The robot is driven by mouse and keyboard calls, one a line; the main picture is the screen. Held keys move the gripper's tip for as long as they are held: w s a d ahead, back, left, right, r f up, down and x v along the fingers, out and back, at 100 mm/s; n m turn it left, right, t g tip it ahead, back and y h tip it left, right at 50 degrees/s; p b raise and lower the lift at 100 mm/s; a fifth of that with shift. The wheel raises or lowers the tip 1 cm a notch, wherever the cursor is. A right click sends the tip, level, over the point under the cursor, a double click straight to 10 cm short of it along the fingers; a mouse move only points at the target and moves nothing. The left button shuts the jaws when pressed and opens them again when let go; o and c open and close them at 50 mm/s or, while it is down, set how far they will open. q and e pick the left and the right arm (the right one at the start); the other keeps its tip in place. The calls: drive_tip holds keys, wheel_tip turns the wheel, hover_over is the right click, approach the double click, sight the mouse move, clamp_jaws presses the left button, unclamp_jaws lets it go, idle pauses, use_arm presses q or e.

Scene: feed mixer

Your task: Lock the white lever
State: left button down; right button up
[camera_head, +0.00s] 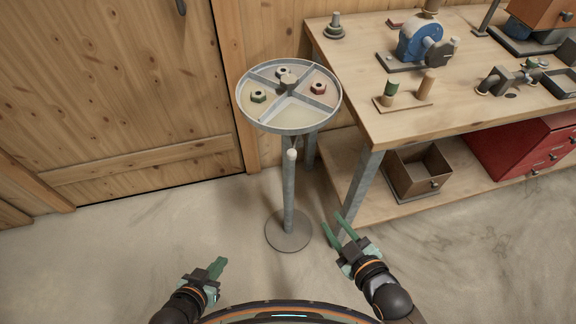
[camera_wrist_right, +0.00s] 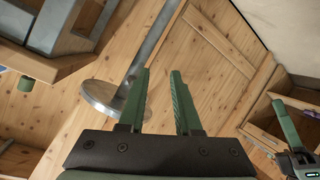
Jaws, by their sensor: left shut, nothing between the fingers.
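A round grey divided tray (camera_head: 289,96) stands on a grey post (camera_head: 289,195) with a round floor base (camera_head: 289,231). A small white-tipped lever (camera_head: 292,155) shows just below the tray, in front of the post. Its exact angle is hard to tell. My right gripper (camera_head: 337,226) is open and empty, low and to the right of the base, apart from the lever; its green fingers (camera_wrist_right: 158,90) also show in the right wrist view with a gap between them. My left gripper (camera_head: 222,263) is shut and empty, below and left of the base.
Several nuts lie in the tray's compartments. A wooden workbench (camera_head: 450,116) with a blue machine (camera_head: 419,40) stands at the right. Its metal leg (camera_head: 357,190) is close to my right gripper. A brown bin (camera_head: 418,172) and red drawers (camera_head: 525,150) sit below. The floor at left is clear.

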sight(294, 146)
drive_tip(key=w+a+r+n+y, duration=0.1)
drive_tip(key=n, duration=0.1)
drive_tip(key=a+r+n+b, duration=0.1)
drive_tip(key=n, duration=0.1)
drive_tip(key=w+a+r+n+t+y, duration=0.1)
drive_tip(key=a+n, duration=0.1)
drive_tip(key=shift+w+y, duration=0.3)
drive_tip(key=shift+w, duration=0.05)
drive_tip(key=shift+c, duration=1.4)
drive_tip(key=a+r+n+y, duration=0.1)
drive_tip(key=n, duration=0.1)
drive_tip(key=a+r+n+y+b, duration=0.1)
drive_tip(key=n, duration=0.1)
drive_tip(key=a+r+n+t+y+b, duration=0.1)
drive_tip(key=a+n, duration=0.1)
drive_tip(key=n, duration=0.1)
drive_tip(key=shift+w+r, duration=0.35)
clamp_jaws()
drive_tip(key=shift+a+r+n+y, duration=0.2)
drive_tip(key=shift+n+y, duration=0.2)
drive_tip(key=f+x, duration=0.1)
drive_tip(key=x, duration=0.9)
drive_tip(key=d, duration=0.2)
drive_tip(key=w+d, duration=0.1)
drive_tip(key=shift+w+d+r, duration=0.1)
drive_tip(key=shift+w+d, duration=0.05)
drive_tip(key=shift+d, duration=0.25)
